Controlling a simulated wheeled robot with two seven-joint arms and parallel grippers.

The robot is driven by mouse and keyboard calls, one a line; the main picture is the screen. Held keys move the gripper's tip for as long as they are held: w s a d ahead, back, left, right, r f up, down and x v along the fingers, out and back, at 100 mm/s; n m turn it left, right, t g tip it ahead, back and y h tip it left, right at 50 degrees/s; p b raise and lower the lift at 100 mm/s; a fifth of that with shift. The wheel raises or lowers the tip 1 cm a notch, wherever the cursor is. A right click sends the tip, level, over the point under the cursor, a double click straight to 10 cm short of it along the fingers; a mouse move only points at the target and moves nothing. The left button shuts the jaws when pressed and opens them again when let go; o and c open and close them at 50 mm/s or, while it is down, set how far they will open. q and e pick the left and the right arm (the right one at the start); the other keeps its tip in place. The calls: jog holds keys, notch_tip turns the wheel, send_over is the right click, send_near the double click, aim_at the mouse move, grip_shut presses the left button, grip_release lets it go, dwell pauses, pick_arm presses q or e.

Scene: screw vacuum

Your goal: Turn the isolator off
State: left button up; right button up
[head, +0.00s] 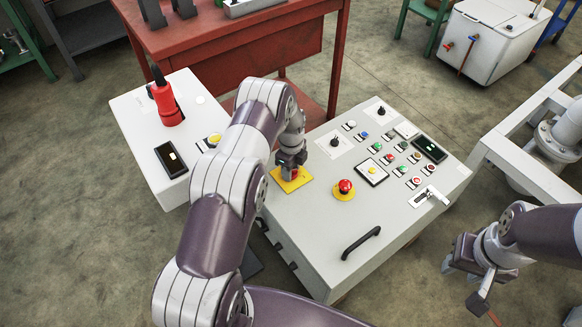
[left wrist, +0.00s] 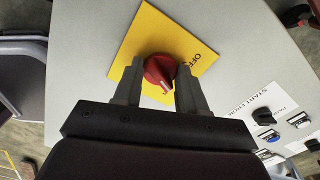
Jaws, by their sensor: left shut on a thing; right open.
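The isolator is a red rotary knob (left wrist: 159,71) on a square yellow plate (left wrist: 143,38) in the left wrist view. The word OFF shows on the plate to the right of the knob, and the knob's white mark points down toward my gripper's base. In the head view the yellow plate (head: 284,184) lies on the left part of the grey control panel (head: 310,222). My left gripper (left wrist: 158,88) is shut on the knob, one finger on each side; it also shows in the head view (head: 292,172). My right gripper (head: 462,278) is open and empty, right of the panel.
A red emergency button (head: 345,187) on a yellow base sits right of the isolator. A black handle (head: 361,243) is on the panel's front. A smaller box (head: 128,120) with a red-and-black device stands left. A red workbench (head: 225,45) is behind. Pale pipework frames the right side.

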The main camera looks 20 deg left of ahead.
pick_arm(q)
jog(key=n, duration=0.6)
jog(key=shift+r, duration=0.1)
jog(key=n, duration=0.4)
jog(key=shift+p, duration=0.35)
jog(key=shift+n, duration=1.6)
jog(key=o, duration=1.1)
jog(key=shift+c, duration=0.2)
notch_tip(320, 180, up, 13)
jog(key=p, duration=0.3)
jog(key=shift+f+n, duration=0.2)
jog(key=shift+n, duration=0.1)
jog(key=shift+f, duration=0.1)
